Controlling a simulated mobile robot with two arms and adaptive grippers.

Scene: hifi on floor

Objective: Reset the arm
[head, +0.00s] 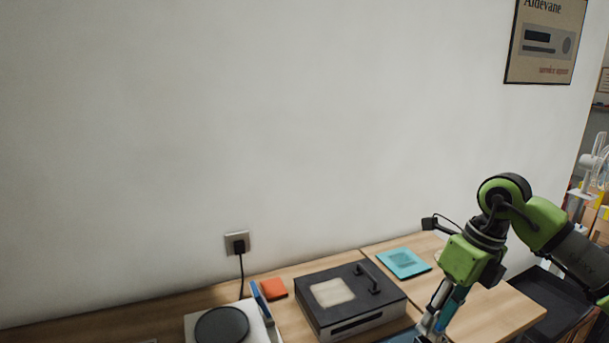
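My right arm, green and black, comes in from the right in the head view and points down over the table. My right gripper (431,331) is at the bottom edge of the view, just right of a black and white box-like device (318,286) with a handle and a light square on top. The fingertips are small and partly cut off, so I cannot tell whether they are open or shut or hold anything. My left arm and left gripper do not show.
A wooden table (490,312) runs along a white wall. On it are a teal square (404,263), an orange block (273,288) and a white turntable-like device (259,329) with a dark disc. A black cord runs up to a wall socket (237,243). Bare wood lies right of my gripper.

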